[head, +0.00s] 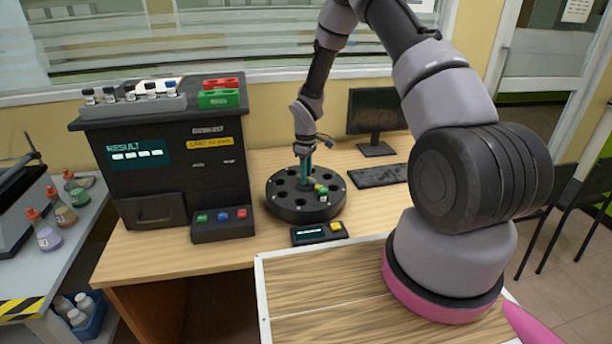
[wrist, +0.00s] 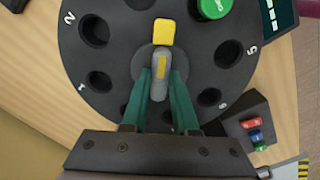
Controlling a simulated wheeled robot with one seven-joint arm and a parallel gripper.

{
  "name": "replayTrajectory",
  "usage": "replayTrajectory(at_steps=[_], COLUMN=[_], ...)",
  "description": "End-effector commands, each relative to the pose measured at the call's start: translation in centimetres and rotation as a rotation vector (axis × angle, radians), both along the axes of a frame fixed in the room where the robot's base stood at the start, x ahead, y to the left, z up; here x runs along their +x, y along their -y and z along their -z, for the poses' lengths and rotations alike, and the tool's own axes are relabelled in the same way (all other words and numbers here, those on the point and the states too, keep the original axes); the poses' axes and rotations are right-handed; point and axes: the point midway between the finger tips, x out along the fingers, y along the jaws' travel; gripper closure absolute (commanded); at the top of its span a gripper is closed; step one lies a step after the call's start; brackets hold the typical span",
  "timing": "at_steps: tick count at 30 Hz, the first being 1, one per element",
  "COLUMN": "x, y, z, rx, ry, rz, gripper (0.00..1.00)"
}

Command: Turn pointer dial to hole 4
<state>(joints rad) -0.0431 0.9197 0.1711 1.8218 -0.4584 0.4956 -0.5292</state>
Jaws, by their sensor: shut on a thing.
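The pointer dial (wrist: 160,62) is a grey knob with a yellow stripe at the centre of the black round carousel (wrist: 118,62). A yellow block (wrist: 163,32) lies at its upper end in the wrist view, toward the space between the top hole and a green cap (wrist: 212,8). My gripper (wrist: 161,75) has teal fingers shut on the dial, one on each side. Labels 2, 1, 5 and apparently 6 show by their holes; I cannot read a label 4. In the head view my gripper (head: 305,168) points down onto the carousel (head: 290,208), hiding the dial's middle.
A black analyser (head: 165,150) with a result screen stands left of the carousel, with a button box (head: 222,224) in front. A small display box (head: 319,232) lies in front of the carousel. A monitor (head: 375,112) and keyboard (head: 380,174) are to the right.

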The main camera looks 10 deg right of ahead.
Motion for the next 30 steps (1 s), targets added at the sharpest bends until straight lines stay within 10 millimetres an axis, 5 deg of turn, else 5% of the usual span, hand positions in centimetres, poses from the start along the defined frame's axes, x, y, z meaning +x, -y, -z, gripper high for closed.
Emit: replayTrajectory(at_steps=[15,30], x=[0.01,0.03], y=[-0.02,0.03], z=[-0.03,-0.03], rx=[-0.001,0.0], ry=[0.001,0.0], rz=[0.369,0.465], gripper=[1.0,1.0])
